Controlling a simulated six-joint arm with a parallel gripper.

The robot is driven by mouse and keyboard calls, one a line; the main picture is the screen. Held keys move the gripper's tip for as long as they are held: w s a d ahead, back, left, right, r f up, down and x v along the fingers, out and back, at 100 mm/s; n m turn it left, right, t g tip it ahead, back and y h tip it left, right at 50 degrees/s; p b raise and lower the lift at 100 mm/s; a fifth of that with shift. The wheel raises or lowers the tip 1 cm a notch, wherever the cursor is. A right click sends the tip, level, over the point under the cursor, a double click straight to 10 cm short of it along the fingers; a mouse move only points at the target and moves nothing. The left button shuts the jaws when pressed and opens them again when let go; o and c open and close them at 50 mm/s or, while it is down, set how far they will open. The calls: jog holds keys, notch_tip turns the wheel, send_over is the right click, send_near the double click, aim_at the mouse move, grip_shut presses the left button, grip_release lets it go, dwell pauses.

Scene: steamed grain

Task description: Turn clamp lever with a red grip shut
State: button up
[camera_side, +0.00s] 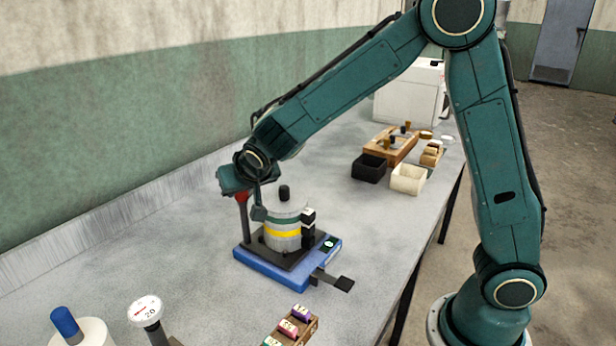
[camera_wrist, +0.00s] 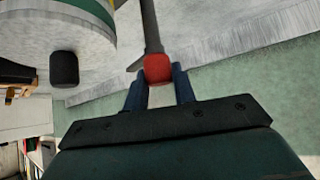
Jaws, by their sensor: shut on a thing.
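The clamp lever stands on the left side of a blue-based device (camera_side: 268,275), roughly upright in the side view. Its red grip (camera_side: 242,196) is at the top, and its dark shaft (camera_wrist: 151,28) runs away from the grip in the wrist view. My gripper (camera_wrist: 160,78) is shut on the red grip (camera_wrist: 158,67), with one dark blue finger on each side. In the side view my gripper (camera_side: 243,188) is beside and above the round pot (camera_side: 284,238) with green and yellow bands. The pot has a black knob (camera_side: 284,192) on top and sits on the base.
A black foot pedal-like tab (camera_side: 344,284) sticks out front right of the base. A black bin (camera_side: 369,168), a cream bin (camera_side: 408,179) and a wooden rack (camera_side: 392,147) stand farther back. A round gauge (camera_side: 145,310) and colored blocks (camera_side: 288,328) are near the front. The wall is behind.

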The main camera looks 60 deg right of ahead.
jog(key=m+g+h, duration=0.1)
jog(key=m+h, duration=0.1)
jog(key=m, duration=0.1)
jog(key=m+g+h, duration=0.1)
jog(key=m+g, duration=0.1)
jog(key=m, duration=0.1)
jog(key=shift+h, duration=0.4)
jog(key=o, duration=1)
jog(key=v, duration=1.4)
jog(key=shift+w, duration=0.1)
jog(key=shift+d, duration=0.1)
